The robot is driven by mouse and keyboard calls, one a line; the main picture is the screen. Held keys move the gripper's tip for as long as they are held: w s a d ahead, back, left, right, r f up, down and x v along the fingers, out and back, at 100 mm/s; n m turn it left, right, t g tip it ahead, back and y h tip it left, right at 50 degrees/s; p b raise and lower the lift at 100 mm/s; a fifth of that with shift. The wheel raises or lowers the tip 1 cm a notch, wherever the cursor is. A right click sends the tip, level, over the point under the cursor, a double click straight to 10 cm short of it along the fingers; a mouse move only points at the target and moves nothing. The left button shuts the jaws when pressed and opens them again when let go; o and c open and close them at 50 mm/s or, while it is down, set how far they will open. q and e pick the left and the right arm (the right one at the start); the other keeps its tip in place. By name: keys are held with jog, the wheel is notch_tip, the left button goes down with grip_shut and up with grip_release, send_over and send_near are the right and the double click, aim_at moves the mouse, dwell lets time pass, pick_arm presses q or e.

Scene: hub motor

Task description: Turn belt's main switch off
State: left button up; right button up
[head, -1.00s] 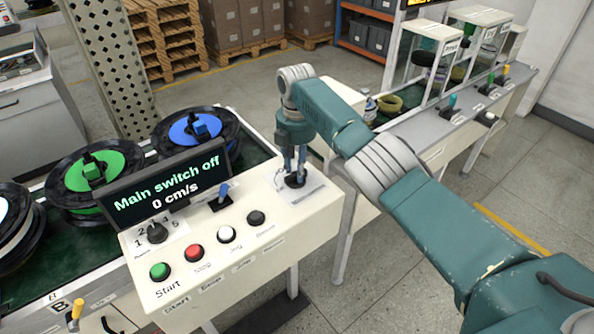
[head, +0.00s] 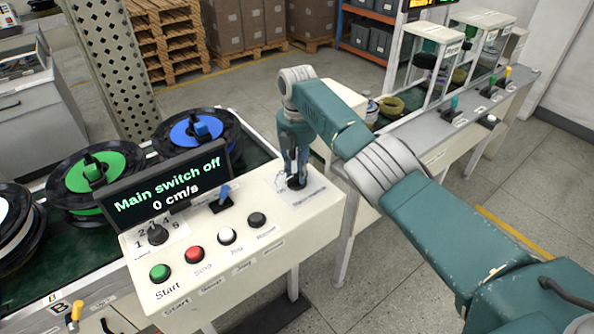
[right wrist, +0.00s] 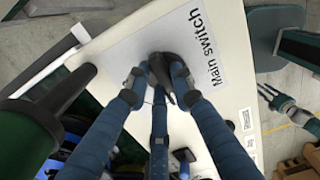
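The main switch is a black rotary knob on a white label on the panel's right end. The display (head: 168,186) reads "Main switch off" and "0 cm/s". My left gripper (right wrist: 275,98) shows small at the right of the right wrist view, apart from the panel, its fingers spread.
The panel (head: 290,228) also bears a green Start button (head: 160,272), a red button (head: 194,254), white and black buttons, a selector knob (head: 157,234) and a blue-tipped lever (head: 222,198). Behind it, spools (head: 200,132) lie on the belt. A grey bench (head: 440,125) stands at right.

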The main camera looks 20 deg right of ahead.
aim_at(297, 172)
jog(key=o, duration=0.4)
jog(key=shift+w+r, duration=0.15)
jog(key=shift+r, duration=0.1)
jog(key=shift+f, duration=0.1)
notch_tip(297, 172, up, 12)
dwell(0.3)
